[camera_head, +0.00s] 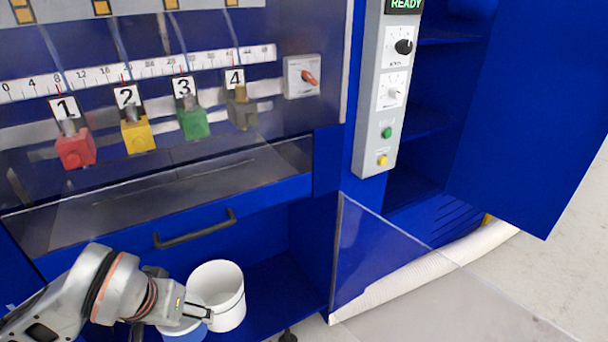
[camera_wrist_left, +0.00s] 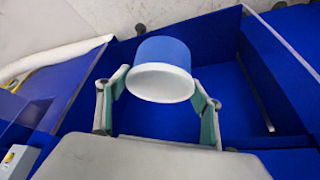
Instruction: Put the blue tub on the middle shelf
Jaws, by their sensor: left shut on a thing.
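My left gripper (camera_head: 200,312) comes in at the bottom left of the head view and is shut on the blue tub (camera_head: 184,334). The tub is partly cut off by the frame's bottom edge. In the left wrist view the blue tub (camera_wrist_left: 163,50) sits between the two fingers, with its pale rim towards the camera. In the head view the cabinet at the right has dark blue shelves, and one shelf (camera_head: 422,124) lies at mid height. My right gripper is not in view.
A white bucket (camera_head: 230,312) stands right beside my left gripper. A drawer handle (camera_head: 195,229) is above it. A clear panel (camera_head: 375,245) sticks out between there and the cabinet. The cabinet's blue door (camera_head: 530,110) stands open. A pale hose (camera_head: 430,272) lies on the floor.

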